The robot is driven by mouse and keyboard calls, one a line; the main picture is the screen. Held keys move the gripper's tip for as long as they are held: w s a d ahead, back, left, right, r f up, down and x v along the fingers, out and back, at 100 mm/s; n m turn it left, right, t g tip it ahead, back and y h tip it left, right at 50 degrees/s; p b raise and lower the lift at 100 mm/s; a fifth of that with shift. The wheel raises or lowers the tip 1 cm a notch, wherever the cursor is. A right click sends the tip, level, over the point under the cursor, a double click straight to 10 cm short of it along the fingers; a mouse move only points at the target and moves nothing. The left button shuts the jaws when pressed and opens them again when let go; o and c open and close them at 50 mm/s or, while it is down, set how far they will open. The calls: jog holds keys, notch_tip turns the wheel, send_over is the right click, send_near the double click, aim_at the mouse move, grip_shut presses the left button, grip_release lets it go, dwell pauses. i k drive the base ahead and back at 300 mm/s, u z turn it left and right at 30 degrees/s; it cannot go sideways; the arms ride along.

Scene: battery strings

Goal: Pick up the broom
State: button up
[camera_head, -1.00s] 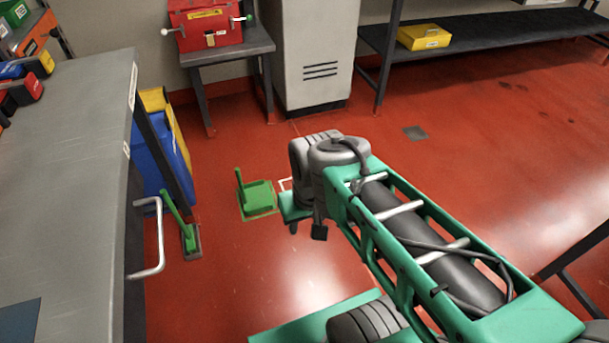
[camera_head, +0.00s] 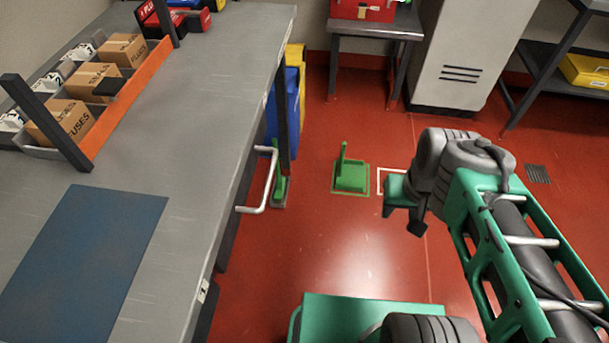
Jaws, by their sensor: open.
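The broom (camera_head: 279,190) has a green handle and a dark head on the floor. It stands close beside the right side of the workbench, behind the metal rail, which partly hides it. My gripper (camera_head: 402,220) hangs at the arm's end, right of the broom and apart from it. Its jaws point down, small and partly hidden by the wrist. They look open, with nothing seen between them.
A green dustpan (camera_head: 350,178) lies on the red floor between broom and gripper. The grey workbench (camera_head: 190,120) with its protruding rail (camera_head: 270,182) fills the left. Blue and yellow bins (camera_head: 284,110) stand behind the broom. The floor in front of the dustpan is clear.

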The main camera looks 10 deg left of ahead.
aim_at(280, 185)
jog(key=z, duration=1.35)
jog(key=i, duration=0.95)
jog(key=u, duration=4.15)
